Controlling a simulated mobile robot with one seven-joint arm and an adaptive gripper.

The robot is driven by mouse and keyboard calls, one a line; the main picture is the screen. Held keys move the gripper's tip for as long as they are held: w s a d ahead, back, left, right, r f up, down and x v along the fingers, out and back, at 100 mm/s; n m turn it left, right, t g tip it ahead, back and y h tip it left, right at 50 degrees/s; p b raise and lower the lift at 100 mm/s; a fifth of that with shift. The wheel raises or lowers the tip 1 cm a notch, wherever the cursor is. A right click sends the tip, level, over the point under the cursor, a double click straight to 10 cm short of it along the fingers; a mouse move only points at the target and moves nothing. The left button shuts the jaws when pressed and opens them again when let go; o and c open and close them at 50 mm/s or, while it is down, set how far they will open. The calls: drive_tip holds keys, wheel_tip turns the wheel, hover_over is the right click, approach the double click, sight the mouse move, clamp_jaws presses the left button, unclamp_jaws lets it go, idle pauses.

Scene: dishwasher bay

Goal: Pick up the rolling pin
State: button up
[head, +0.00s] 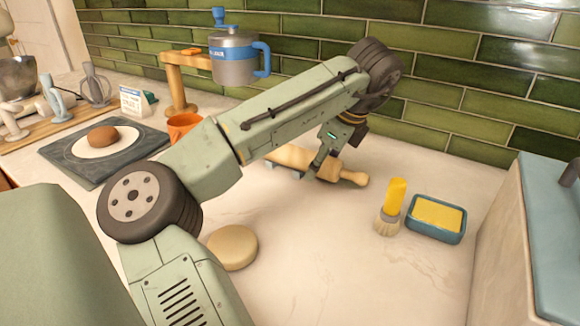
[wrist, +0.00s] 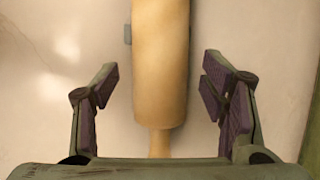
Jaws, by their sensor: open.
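The rolling pin (head: 351,177) is pale wood and lies on the counter by the tiled wall. In the head view my arm hides part of its body, and its right handle sticks out past my gripper (head: 318,172). In the wrist view the rolling pin (wrist: 160,70) runs from the top edge down the middle, with a thin handle toward the bottom. My gripper (wrist: 160,98) is open, with one finger on each side of the pin and a gap on both sides.
A yellow-handled brush (head: 392,208) and a blue dish with a yellow sponge (head: 437,214) stand right of the pin. A round tan disc (head: 232,247) lies in front.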

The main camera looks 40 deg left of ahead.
drive_tip(key=shift+a+f, duration=0.2)
drive_tip(key=shift+f, duration=0.25)
drive_tip(key=shift+c, duration=0.3)
drive_tip(key=shift+r, duration=0.1)
drive_tip(key=c, duration=1.3)
